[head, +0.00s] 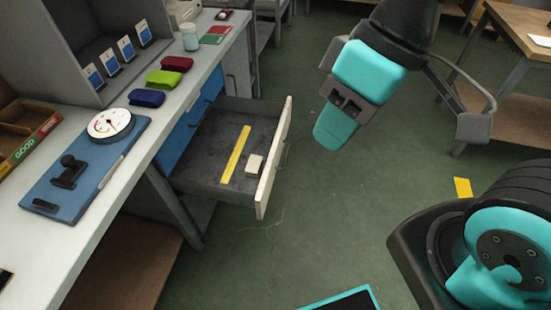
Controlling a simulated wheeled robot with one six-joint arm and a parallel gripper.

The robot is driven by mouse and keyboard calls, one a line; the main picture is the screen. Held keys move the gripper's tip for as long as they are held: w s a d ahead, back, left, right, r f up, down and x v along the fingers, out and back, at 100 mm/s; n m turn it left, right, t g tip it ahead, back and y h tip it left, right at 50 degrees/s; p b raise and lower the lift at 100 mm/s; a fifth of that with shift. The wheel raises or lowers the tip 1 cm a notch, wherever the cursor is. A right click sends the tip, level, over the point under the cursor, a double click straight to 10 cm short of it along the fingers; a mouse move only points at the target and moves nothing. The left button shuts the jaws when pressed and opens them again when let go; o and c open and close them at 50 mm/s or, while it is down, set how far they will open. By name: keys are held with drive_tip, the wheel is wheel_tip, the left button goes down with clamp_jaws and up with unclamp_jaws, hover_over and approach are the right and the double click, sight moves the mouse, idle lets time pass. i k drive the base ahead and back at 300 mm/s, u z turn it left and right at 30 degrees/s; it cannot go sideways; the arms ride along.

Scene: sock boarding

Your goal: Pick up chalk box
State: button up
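A small cream box (254,164), which looks like the chalk box, lies in the open drawer (210,181) near its front panel. It is beside a yellow ruler-like strip (235,154), apart from it. My gripper (405,128) hangs at the upper right, over the floor and well away from the drawer. Its two sides are spread wide, with floor showing between them and nothing held. Writing on the box is too small to read.
The workbench (160,122) on the left carries a round dial (110,124) on a blue board (50,205), and red, green and blue cases. The drawer's raised front panel (272,165) faces the open floor (270,250). A wooden table (520,90) stands at the right.

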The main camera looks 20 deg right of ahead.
sight(253, 168)
drive_tip(key=u, duration=0.45)
drive_tip(key=k, duration=0.6)
drive_tip(key=u, duration=1.05)
drive_tip(key=i, duration=1.05)
drive_tip(key=z, duration=0.9)
drive_tip(key=i, duration=0.45)
drive_tip(key=z, duration=0.45)
